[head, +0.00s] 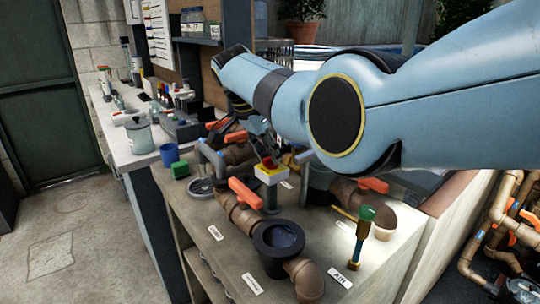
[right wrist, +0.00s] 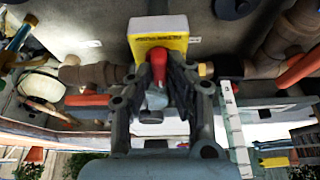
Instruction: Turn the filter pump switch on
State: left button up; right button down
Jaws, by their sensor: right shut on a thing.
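The filter pump switch (head: 270,174) is a yellow-and-white box with a red handle, standing on a grey post on the bench. In the right wrist view the switch box (right wrist: 158,30) is at the top middle, and its red handle (right wrist: 158,62) points toward the camera. My right gripper (right wrist: 157,80) is shut on the red handle, with a dark finger on each side. In the head view my right arm comes in from the right and hides most of that gripper. I cannot read the handle's on or off position. My left gripper is not in view.
Brown pipes with orange valve handles (head: 247,194) run around the switch. A black round fitting (head: 278,245) and a green-topped valve (head: 363,222) stand in front. A blue cup (head: 169,154) and a grey pot (head: 139,135) are on the left counter. The floor at left is clear.

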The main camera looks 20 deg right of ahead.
jog(key=c, duration=1.3)
grip_release()
jog(key=shift+d+f, duration=0.1)
jog(key=shift+r, duration=0.2)
jog(key=v, duration=1.1)
jog(key=shift+r, duration=0.35)
